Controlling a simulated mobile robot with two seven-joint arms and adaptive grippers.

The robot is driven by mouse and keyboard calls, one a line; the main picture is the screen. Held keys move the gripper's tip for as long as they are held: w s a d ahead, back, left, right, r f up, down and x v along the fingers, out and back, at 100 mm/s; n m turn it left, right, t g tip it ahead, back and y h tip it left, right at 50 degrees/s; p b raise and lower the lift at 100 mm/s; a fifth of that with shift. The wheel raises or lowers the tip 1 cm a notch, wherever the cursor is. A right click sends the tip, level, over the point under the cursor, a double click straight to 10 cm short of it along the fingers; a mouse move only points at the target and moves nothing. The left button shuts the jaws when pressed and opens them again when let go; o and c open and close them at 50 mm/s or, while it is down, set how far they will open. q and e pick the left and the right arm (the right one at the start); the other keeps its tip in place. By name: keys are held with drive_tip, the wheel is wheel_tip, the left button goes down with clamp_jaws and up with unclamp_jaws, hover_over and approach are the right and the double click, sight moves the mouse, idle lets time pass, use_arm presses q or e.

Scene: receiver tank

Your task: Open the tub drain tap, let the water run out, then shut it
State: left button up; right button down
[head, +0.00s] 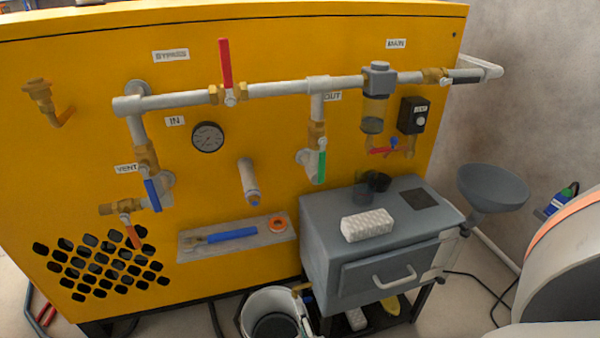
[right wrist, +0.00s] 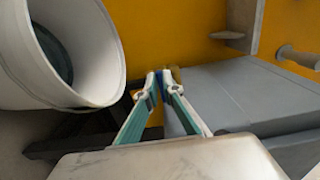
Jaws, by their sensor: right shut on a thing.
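The grey tub cabinet (head: 322,225) stands on a dark stand against the yellow machine. Its drain tap (head: 298,288) shows as a small brass piece low at its left side, above the edge of the white bucket (head: 252,303). My right gripper (head: 307,306) shows only in small part between bucket and cabinet. In the right wrist view its teal and white fingers (right wrist: 162,88) are shut on the tap's blue handle (right wrist: 158,80). The bucket (right wrist: 98,50) is close on the left there. The handle's angle and any running water cannot be made out. My left gripper is out of view.
A white sponge-like block (head: 367,225) and a dark cup lie on the cabinet top. A grey funnel (head: 492,186) sits at its right. Pipes with several valves cross the yellow panel. A tray (head: 280,237) holds a blue tool. The bucket and cabinet leave little room around the gripper.

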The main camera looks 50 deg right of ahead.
idle(0.5)
drive_tip(key=c, duration=2.2)
unclamp_jaws()
